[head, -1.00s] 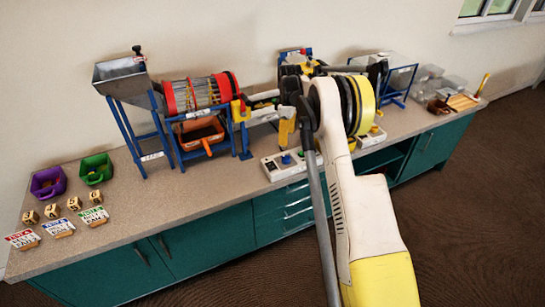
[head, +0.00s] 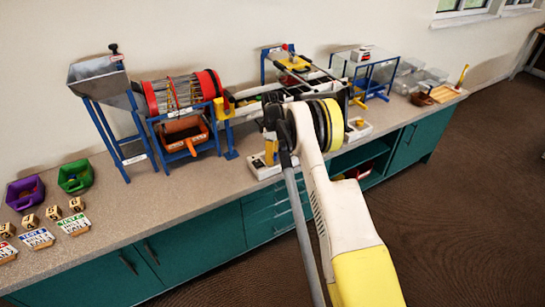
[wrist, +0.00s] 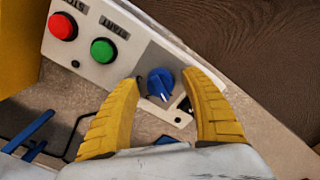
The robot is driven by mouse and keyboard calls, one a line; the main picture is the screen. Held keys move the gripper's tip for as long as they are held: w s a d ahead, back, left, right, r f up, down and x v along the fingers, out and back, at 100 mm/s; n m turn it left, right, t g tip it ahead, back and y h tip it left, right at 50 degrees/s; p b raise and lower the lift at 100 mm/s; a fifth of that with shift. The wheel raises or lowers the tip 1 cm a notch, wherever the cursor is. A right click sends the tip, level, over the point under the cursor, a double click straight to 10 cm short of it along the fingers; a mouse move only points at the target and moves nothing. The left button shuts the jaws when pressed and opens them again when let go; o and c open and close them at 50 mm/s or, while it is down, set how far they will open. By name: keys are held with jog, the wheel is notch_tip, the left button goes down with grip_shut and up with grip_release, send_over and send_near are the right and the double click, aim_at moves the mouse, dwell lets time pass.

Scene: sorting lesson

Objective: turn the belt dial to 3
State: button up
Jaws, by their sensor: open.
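The blue dial (wrist: 159,84) sits on a white control box (wrist: 95,40) in the wrist view, with a pale pointer mark on its lower part. My gripper (wrist: 160,80) is open, with its yellow ribbed fingers on either side of the dial and a gap at each side. I cannot tell how far above the panel the fingertips are. In the head view the white control box (head: 262,170) is at the bench's front edge, under my gripper (head: 270,155); the dial is hidden there.
A red button (wrist: 63,27) and a green button (wrist: 103,50) are on the same box. A second white box (head: 357,131) stands to the right. Floor is clear in front.

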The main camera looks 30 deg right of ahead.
grip_shut()
jog(key=m, duration=0.5)
jog(key=shift+m, duration=0.3)
jog(key=m, duration=0.6)
jog(key=shift+b, duration=0.4)
jog(key=m, duration=0.6)
jog(key=shift+m, duration=0.3)
jog(key=m, duration=0.5)
jog(key=shift+m, duration=0.3)
